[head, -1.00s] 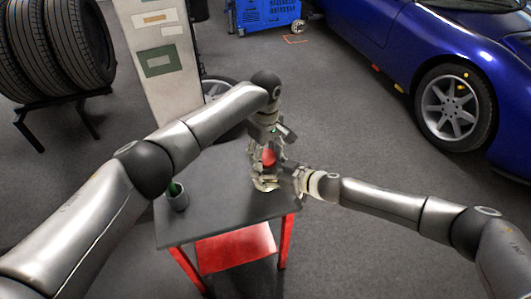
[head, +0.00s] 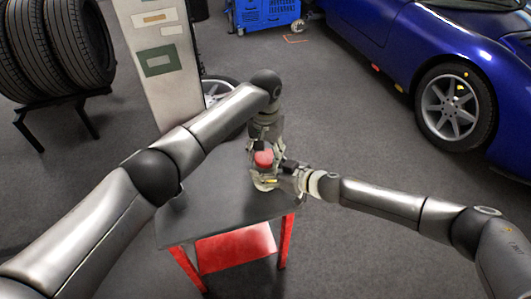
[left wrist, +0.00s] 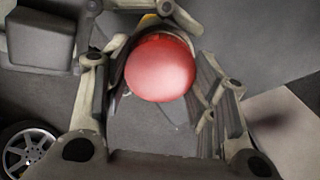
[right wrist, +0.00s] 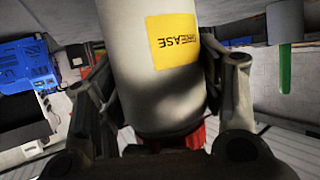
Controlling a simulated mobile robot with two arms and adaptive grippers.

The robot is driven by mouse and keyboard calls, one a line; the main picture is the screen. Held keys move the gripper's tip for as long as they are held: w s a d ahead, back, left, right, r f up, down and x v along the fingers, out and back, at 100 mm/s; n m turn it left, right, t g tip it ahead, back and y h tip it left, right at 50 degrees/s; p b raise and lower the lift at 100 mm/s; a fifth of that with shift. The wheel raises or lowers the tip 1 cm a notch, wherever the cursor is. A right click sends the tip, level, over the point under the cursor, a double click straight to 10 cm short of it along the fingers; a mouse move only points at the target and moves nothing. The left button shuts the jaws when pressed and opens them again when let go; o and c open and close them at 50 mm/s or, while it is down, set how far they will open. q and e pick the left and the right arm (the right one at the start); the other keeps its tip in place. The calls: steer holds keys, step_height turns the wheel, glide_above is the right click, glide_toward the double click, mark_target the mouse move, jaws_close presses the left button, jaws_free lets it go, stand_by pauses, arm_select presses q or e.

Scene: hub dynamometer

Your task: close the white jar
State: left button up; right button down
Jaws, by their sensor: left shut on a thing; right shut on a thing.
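The white jar (right wrist: 155,80) has a yellow label reading "GREASE" and appears upside down in the right wrist view. It stands over the table in the head view (head: 262,184), largely hidden by the grippers. My right gripper (head: 281,178) is shut on its side. The round red lid (left wrist: 160,68) is between the fingers of my left gripper (head: 264,147), which is shut on it from above. In the head view the lid (head: 263,158) is at the jar's top. A red edge shows by the jar's dark rim in the right wrist view; I cannot tell whether it is seated.
The dark table (head: 205,215) has red legs and a red lower shelf (head: 235,247). A grey cup (right wrist: 285,22) with a green stick shows in the right wrist view. A tyre rack, a blue cart (head: 265,14) and a blue car (head: 400,35) stand apart from the table.

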arm_select(q)
steer(key=m, duration=0.6)
steer(key=shift+m, duration=0.3)
steer(key=m, duration=0.5)
steer(key=o, duration=1.2)
step_height(320, 180, up, 12)
arm_select(e)
steer(key=shift+c, duration=1.3)
jaws_free()
